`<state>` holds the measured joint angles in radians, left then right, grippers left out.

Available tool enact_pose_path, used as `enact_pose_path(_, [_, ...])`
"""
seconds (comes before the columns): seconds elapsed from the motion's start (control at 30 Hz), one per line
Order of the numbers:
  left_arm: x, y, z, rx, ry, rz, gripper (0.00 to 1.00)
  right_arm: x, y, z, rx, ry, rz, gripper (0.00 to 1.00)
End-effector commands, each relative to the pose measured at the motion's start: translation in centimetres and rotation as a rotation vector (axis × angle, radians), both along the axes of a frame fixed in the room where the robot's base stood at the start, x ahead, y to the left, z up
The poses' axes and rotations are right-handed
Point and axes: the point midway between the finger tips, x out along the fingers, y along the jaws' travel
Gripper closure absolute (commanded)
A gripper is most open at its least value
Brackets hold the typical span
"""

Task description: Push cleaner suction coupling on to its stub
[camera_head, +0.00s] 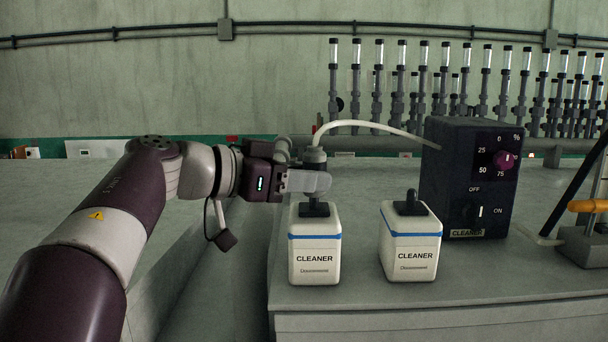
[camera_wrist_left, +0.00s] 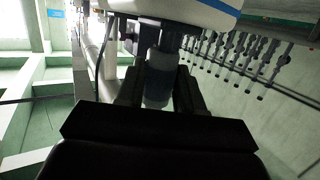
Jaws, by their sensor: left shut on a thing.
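My left gripper (camera_head: 308,181) is shut on the grey suction coupling (camera_head: 315,156), directly above the left cleaner container (camera_head: 315,262). The coupling stands upright, and a white hose (camera_head: 360,124) leaves its top. Below the fingers, a black stub (camera_head: 314,209) shows on the container's top; the fingers hide where coupling and stub meet, so I cannot tell whether they are fully joined. In the left wrist view the coupling (camera_wrist_left: 160,77) sits between the dark fingers, with the white container (camera_wrist_left: 205,10) beyond it. My right gripper is out of view.
A second cleaner container (camera_head: 411,248) with a bare black stub (camera_head: 410,204) stands to the right. Behind it is the dark cleaner dosing box (camera_head: 450,185) with a dial and switch. A yellow-handled fitting (camera_head: 588,205) is at far right. The bench (camera_head: 400,296) front is clear.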

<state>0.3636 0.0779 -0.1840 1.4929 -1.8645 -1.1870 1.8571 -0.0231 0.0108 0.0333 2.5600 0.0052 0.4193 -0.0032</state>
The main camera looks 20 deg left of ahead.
Motion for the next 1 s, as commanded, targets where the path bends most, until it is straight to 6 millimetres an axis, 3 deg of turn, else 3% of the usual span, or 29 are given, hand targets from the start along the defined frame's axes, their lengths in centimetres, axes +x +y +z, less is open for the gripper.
enact_pose_path(0.8, [0.0, 0.0, -1.9, 0.000, 0.000, 0.000, 1.00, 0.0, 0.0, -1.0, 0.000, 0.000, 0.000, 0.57])
enact_pose_path(0.83, [0.0, 0.0, -1.9, 0.001, -0.001, 0.000, 0.60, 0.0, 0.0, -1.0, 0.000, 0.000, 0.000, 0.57])
enact_pose_path(0.9, [0.0, 0.0, -1.8, 0.001, -0.001, 0.000, 0.37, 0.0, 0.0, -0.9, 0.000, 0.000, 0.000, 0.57])
enact_pose_path(1.0, [0.0, 0.0, -1.8, 0.001, -0.001, 0.000, 0.34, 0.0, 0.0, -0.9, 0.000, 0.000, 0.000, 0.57])
